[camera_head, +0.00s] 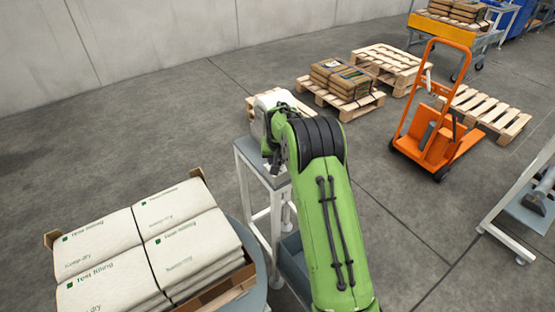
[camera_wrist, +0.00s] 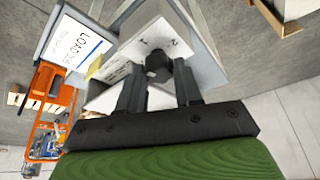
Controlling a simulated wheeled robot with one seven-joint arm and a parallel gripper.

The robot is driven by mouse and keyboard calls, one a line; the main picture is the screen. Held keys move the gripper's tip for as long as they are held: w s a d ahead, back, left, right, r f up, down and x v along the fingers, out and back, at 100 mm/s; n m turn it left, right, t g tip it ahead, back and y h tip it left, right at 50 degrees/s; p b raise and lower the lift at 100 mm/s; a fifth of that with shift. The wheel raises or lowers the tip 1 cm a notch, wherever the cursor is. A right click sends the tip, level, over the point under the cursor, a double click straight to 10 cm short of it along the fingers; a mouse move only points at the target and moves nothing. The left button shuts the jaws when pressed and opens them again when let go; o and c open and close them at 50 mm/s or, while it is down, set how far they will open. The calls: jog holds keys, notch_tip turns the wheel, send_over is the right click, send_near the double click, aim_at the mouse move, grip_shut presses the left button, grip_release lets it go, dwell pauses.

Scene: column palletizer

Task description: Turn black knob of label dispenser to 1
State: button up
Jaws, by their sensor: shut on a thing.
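The label dispenser (camera_wrist: 150,28) shows in the wrist view as a pale box with a light front plate. Its black knob (camera_wrist: 158,64) is on that plate, with small marks above it that are too small to read surely. My gripper (camera_wrist: 160,78) is shut on the knob, one dark finger on each side. Which mark the knob points to cannot be told. In the head view the white dispenser (camera_head: 280,99) stands on a small grey stand (camera_head: 246,152), and my green arm hides much of it. The fingers and the knob are hidden there.
A box of stacked white bags (camera_head: 140,245) is at the lower left. Pallets (camera_head: 375,103) and an orange lift cart (camera_head: 432,110) stand behind to the right. Open floor (camera_head: 395,215) is right of my arm.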

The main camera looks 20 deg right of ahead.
jog(key=shift+m+h, duration=0.5)
jog(key=shift+m, duration=0.8)
jog(key=shift+g, duration=0.3)
jog(key=o, duration=0.8)
jog(key=shift+c, duration=0.2)
jog(key=shift+a+r, duration=0.1)
jog(key=p+v, duration=0.1)
jog(key=v, duration=1.4)
jog(key=shift+r, duration=0.25)
jog(key=shift+s+a, duration=0.1)
